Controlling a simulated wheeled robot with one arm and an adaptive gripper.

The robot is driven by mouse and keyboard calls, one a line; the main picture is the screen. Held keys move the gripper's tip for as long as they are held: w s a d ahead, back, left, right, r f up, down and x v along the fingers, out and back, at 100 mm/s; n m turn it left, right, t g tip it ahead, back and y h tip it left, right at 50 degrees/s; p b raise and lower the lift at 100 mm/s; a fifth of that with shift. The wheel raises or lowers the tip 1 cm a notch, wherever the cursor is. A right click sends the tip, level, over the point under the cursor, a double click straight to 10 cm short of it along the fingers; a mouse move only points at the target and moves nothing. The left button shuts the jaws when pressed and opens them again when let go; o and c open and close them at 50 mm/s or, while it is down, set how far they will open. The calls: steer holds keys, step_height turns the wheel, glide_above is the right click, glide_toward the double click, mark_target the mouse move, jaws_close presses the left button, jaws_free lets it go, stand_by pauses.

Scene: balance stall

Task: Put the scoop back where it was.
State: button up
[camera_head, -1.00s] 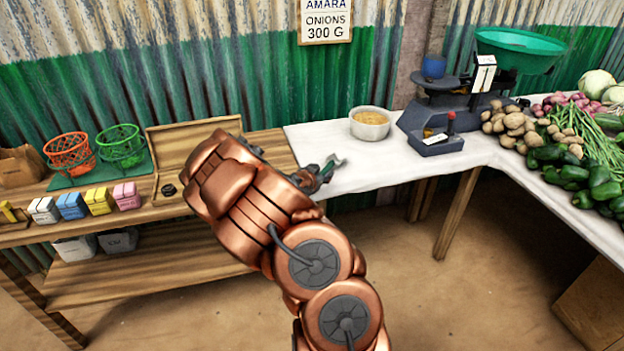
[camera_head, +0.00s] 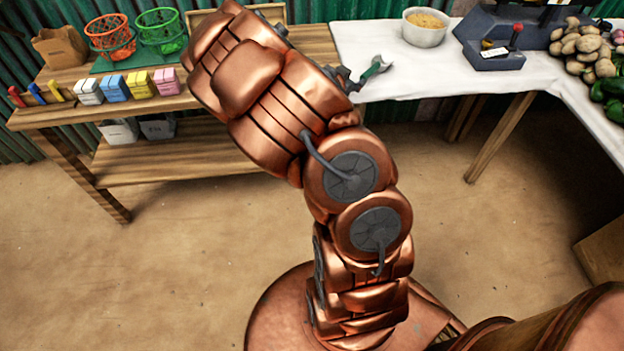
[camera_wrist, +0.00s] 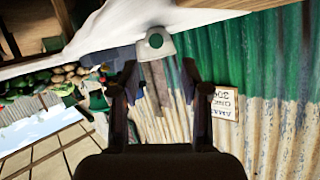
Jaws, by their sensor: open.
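The scoop, with a teal handle and pale grey end, shows small near the front edge of the white-covered table in the head view (camera_head: 376,69). In the head view my copper arm hides most of the gripper. I cannot tell whether the scoop touches it.
A grey bowl of yellow grain (camera_head: 424,32) stands behind the scoop on the white cloth (camera_head: 400,75). A dark scale (camera_head: 492,50) and potatoes (camera_head: 585,50) are farther right. On the wooden bench at left are a red basket (camera_head: 110,40), a green basket (camera_head: 160,30) and small coloured boxes.

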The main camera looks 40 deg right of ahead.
steer(key=s+a+n+y, duration=0.2)
steer(key=a+n+y, duration=0.3)
steer(key=a, duration=1)
steer(key=s+a+n+y, duration=0.25)
steer(key=a+y, duration=0.35)
steer(key=a, duration=0.9)
steer(key=s+a+r+n+g, duration=0.2)
steer(key=s+a+n, duration=0.1)
steer(key=s, duration=0.5)
steer(key=s+a+r+n+g+y, duration=0.1)
steer(key=s+a+r+n+g, duration=0.1)
steer(key=s, duration=0.5)
steer(key=s+a+r+n+g, duration=0.2)
steer(key=s+a+r+n, duration=0.1)
steer(key=s+a, duration=0.3)
steer(key=s+n, duration=0.1)
steer(key=s, duration=0.1)
steer(key=shift+s+a+n+y, duration=0.15)
steer(key=shift+s+n+y, duration=0.2)
steer(key=shift+y, duration=0.05)
steer(key=s+p+v, duration=0.2)
steer(key=p+v, duration=1.1)
steer(key=shift+r+t, duration=0.3)
steer(key=shift+r, duration=0.25)
